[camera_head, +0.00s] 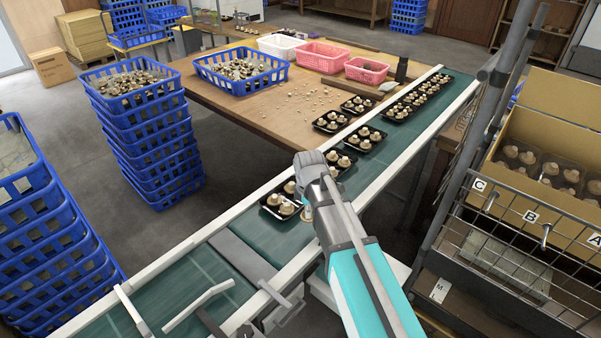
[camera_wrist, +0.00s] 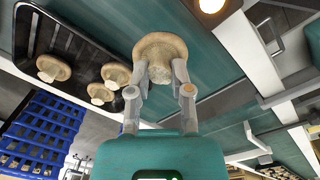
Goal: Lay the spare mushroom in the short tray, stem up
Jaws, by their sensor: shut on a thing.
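The short tray (camera_head: 268,212) is black and lies on the green conveyor beside my gripper, with three mushrooms in it. In the wrist view the tray (camera_wrist: 62,36) is at the left, and part of its floor is bare. My gripper (camera_wrist: 159,85) is shut on the spare mushroom (camera_wrist: 160,45), a pale brown one. Its cap is at the far side from my palm and its paler stem points back between the fingers. It is apart from the tray, to its right in the wrist view. In the head view my gripper (camera_head: 307,208) partly hides it.
Other filled black trays (camera_head: 364,139) stand farther up the conveyor (camera_head: 190,283). A wooden table (camera_head: 230,105) holds a blue crate (camera_head: 240,84), pink baskets and loose mushrooms. Blue crate stacks (camera_head: 150,135) stand left. A wire rack with a cardboard box (camera_head: 550,130) is at the right.

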